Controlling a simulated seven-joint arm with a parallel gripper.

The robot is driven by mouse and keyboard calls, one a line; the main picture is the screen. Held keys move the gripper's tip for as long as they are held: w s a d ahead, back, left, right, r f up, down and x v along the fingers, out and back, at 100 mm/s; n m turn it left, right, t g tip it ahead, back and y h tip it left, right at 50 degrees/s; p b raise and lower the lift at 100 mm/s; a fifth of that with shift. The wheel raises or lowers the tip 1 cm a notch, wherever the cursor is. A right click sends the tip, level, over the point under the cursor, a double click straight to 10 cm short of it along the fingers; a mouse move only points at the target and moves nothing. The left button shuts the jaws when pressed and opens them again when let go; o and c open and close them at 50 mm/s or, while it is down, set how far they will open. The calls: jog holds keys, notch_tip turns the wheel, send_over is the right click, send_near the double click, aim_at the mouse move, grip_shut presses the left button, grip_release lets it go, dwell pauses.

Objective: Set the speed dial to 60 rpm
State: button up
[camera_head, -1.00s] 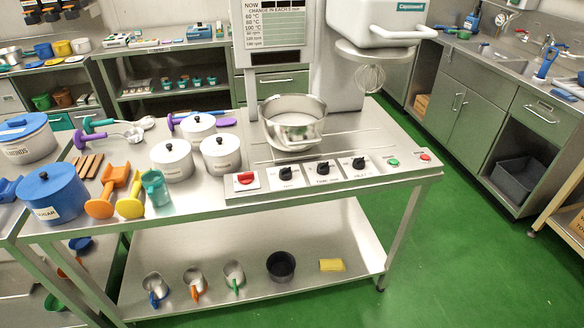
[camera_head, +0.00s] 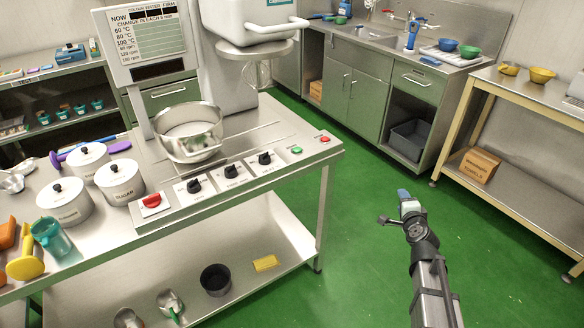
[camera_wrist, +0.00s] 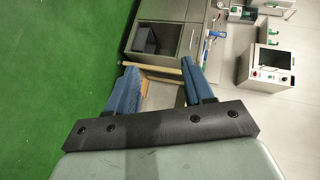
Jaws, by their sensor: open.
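The control panel (camera_head: 218,191) runs along the front edge of the steel table in the head view. It carries a red switch (camera_head: 152,200) at the left. Three black dials follow: a left dial (camera_head: 194,186), a middle dial (camera_head: 231,171) and a right dial (camera_head: 265,158). Their labels are too small to read, so I cannot tell which is the speed dial or its setting. My gripper (camera_head: 405,197) is over the green floor, to the right of the panel and apart from it. In the wrist view my gripper (camera_wrist: 155,80) is open, with blue fingers apart and nothing between them.
A green button (camera_head: 296,150) and a red button (camera_head: 324,139) are at the panel's right end. Lidded pots (camera_head: 120,182) stand left. Green floor (camera_head: 365,230) between table and wooden-framed bench is clear.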

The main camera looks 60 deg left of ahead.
jog(key=s+a+r+m+t+y, duration=0.1)
jog(key=s+a+r+m, duration=0.15)
jog(key=a, duration=0.25)
jog(key=s+a+r+m+y, duration=0.1)
jog(key=s+a+r, duration=0.2)
jog(key=a, duration=0.2)
notch_tip(320, 180, up, 10)
jog(key=m+t+h, duration=0.4)
jog(key=m, duration=1.3)
send_over(194, 179)
jog(key=w+d, duration=0.5)
jog(key=w, duration=0.5)
jog(key=shift+s, duration=0.1)
jog(key=s+d+f+m+g+h, duration=0.1)
jog(key=s+m+g+h, duration=0.2)
jog(key=s, duration=1.7)
jog(key=shift+m, duration=0.35)
jog(key=x, duration=1.3)
jog(key=shift+w+a, duration=0.1)
jog(key=shift+w, duration=0.05)
